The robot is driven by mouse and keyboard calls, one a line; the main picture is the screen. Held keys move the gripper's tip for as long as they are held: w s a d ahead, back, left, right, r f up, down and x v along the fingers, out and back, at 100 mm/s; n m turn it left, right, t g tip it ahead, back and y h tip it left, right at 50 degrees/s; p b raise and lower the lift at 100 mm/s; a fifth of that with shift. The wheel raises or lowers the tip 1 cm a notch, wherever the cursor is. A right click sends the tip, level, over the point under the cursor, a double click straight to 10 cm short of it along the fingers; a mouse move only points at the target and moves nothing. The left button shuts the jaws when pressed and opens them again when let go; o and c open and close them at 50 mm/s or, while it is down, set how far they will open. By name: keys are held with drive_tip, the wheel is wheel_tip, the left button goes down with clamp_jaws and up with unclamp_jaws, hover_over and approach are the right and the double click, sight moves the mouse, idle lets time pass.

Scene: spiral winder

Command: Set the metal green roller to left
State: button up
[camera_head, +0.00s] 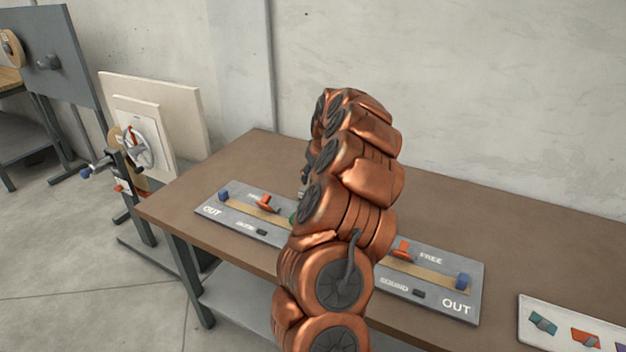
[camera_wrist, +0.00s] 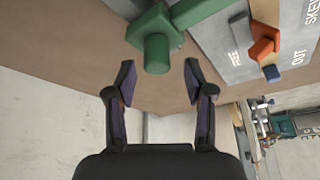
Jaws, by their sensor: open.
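A green part with a blocky end (camera_wrist: 157,45), which looks like the green roller, shows in the wrist view at the top middle. A green bar runs from it to the upper right. My gripper (camera_wrist: 160,82) is open and empty, its two fingers apart just below the green end, which lies in line with the gap between them. I cannot tell the distance. In the head view only a sliver of green (camera_head: 293,218) shows beside my arm, which hides the rest and most of my gripper.
A grey panel (camera_head: 228,211) with red and blue parts lies on the brown table (camera_head: 480,213), marked OUT at both ends and partly hidden by my arm. A white tray (camera_head: 528,322) with coloured pieces is at the right. A wheel stand (camera_head: 136,148) stands left of the table.

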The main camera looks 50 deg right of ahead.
drive_tip(key=v, duration=0.9)
drive_tip(key=shift+s+r, duration=0.15)
drive_tip(key=shift+r, duration=0.1)
